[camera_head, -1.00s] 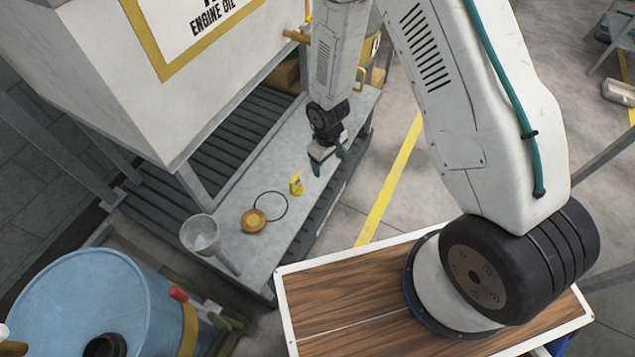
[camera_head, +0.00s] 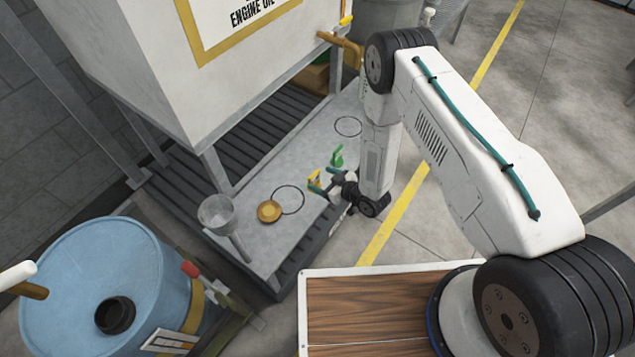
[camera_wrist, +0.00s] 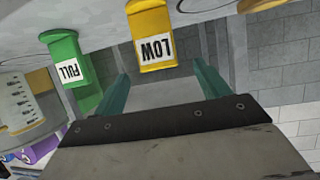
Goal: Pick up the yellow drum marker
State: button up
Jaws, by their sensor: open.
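The yellow drum marker (camera_head: 315,180) stands on the grey bench, partly hidden by my gripper in the head view. In the wrist view the yellow marker (camera_wrist: 153,38), labelled "LOW", stands ahead of and between my two teal fingers. My gripper (camera_head: 322,181) is open and low over the bench, coming from the right side. In the wrist view my gripper (camera_wrist: 160,85) has nothing between its fingertips, and the marker appears just beyond them. A green marker (camera_head: 337,157) stands behind my gripper; it is labelled "FULL" in the wrist view (camera_wrist: 68,62), left of the yellow one.
The grey bench (camera_head: 262,190) also holds a brass disc (camera_head: 269,211) and two drawn black circles. The white oil tank (camera_head: 170,70) overhangs the left side. A blue drum (camera_head: 95,275) stands front left.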

aim_at(315, 176)
jog(key=x, duration=0.7)
jog(key=shift+d+f, duration=0.15)
jog(key=shift+d, duration=0.05)
jog(key=c, duration=1)
